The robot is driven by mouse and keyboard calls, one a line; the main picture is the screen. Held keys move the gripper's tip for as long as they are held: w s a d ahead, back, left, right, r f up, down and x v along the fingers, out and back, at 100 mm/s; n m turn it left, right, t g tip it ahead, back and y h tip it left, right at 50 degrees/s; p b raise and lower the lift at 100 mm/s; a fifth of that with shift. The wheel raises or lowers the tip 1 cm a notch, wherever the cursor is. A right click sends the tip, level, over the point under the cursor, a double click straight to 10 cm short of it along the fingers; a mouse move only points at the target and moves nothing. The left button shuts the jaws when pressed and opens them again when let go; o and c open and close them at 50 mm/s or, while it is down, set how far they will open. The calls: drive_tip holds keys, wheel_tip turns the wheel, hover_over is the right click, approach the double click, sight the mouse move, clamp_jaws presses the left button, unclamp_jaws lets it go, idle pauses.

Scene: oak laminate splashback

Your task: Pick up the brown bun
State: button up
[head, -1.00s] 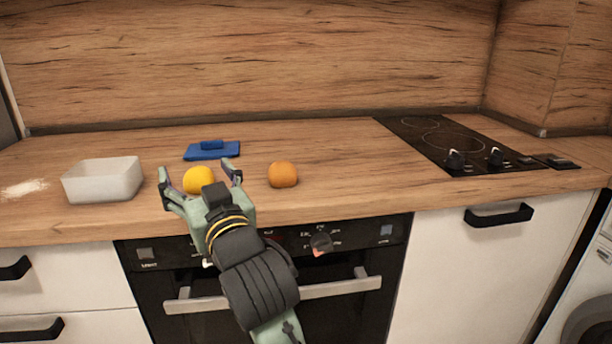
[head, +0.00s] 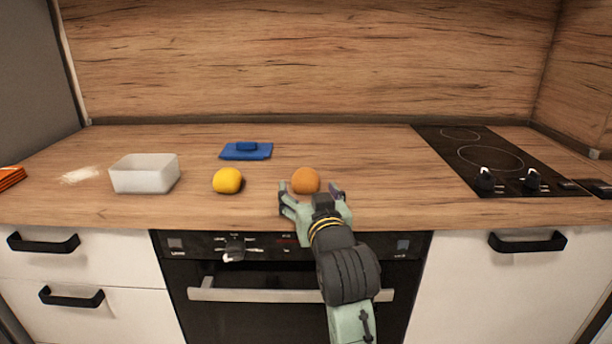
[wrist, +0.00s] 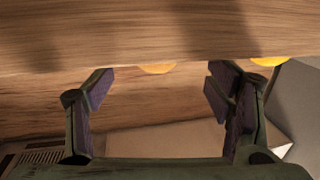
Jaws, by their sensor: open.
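The brown bun (head: 306,180) is a round orange-brown thing on the wooden counter, in the middle of the head view. My gripper (head: 311,193) is open and empty at the near side of the bun, with its fingertips to the left and right of the bun's lower part. Contact cannot be told. In the wrist view, only a thin slice of the bun (wrist: 157,69) shows below a wood band, between and beyond the spread fingers (wrist: 160,82); the rest is hidden.
A yellow round item (head: 227,181) lies left of the bun. A white tray (head: 145,175) stands farther left, and a blue object (head: 246,151) lies behind. A black hob (head: 490,160) is at right. The counter's front edge and oven (head: 200,265) are below.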

sight(308, 181)
drive_tip(key=shift+d+p+x, duration=0.1)
drive_tip(key=shift+p+x, duration=0.25)
drive_tip(key=shift+x, duration=1.05)
drive_tip(key=shift+d+p+x, duration=0.15)
drive_tip(key=shift+p+x, duration=0.15)
drive_tip(key=shift+x, duration=1.05)
drive_tip(key=shift+r, duration=0.2)
drive_tip(key=shift+c, duration=0.3)
drive_tip(key=c, duration=1.2)
